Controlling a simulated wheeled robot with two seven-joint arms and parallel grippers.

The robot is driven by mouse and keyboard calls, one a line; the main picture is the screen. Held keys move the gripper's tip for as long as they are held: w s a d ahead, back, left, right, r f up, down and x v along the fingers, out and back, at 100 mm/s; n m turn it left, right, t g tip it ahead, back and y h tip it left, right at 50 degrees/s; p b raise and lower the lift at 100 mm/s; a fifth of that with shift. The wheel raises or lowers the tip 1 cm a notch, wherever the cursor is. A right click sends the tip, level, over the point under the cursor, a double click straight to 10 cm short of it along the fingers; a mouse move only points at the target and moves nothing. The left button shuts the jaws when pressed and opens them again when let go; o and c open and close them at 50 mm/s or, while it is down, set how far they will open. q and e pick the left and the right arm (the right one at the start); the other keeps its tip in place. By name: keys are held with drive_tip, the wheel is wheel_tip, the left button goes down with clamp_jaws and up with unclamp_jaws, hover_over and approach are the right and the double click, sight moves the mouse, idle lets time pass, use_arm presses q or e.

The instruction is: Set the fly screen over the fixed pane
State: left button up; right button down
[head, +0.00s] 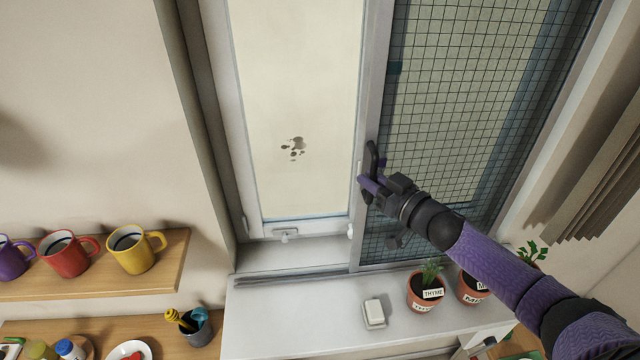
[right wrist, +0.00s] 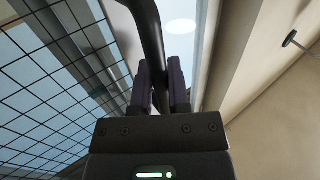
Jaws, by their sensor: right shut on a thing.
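The fly screen (head: 455,110) is a dark grid of mesh in a pale frame. It stands upright across the right half of the window, and its mesh also shows in the right wrist view (right wrist: 55,75). A dark bar handle (head: 372,157) sits on the frame's left upright. My right gripper (head: 369,184) is shut on this handle; in the right wrist view the handle (right wrist: 148,28) runs between its fingers. The left pane (head: 300,80) is clear of mesh and bears a dark smudge. My left gripper is not in view.
On the sill (head: 300,315) stand a thyme pot (head: 422,303), a second herb pot (head: 468,290) and a white soap-like block (head: 374,312). A shelf (head: 100,277) with mugs is at left. A small latch (head: 286,235) is below the left pane.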

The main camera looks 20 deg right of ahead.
drive_tip(key=s+d, duration=0.1)
drive_tip(key=d, duration=0.1)
drive_tip(key=d+b, duration=0.1)
drive_tip(key=d, duration=0.2)
drive_tip(key=s+d+b, duration=0.1)
drive_tip(key=d, duration=0.1)
drive_tip(key=shift+s+d+f, duration=0.15)
drive_tip(key=shift+s+d, duration=0.15)
drive_tip(key=shift+d, duration=0.05)
drive_tip(key=shift+s+d, duration=0.1)
drive_tip(key=shift+d, duration=0.3)
drive_tip(key=c, duration=1)
unclamp_jaws()
drive_tip(key=o, duration=0.4)
drive_tip(key=shift+s+d, duration=0.2)
drive_tip(key=shift+d, duration=0.05)
drive_tip(key=shift+c, duration=0.2)
drive_tip(key=shift+a, duration=0.1)
drive_tip(key=p, duration=0.2)
approach(397, 165)
drive_tip(key=v, duration=0.5)
drive_tip(key=shift+s, duration=0.15)
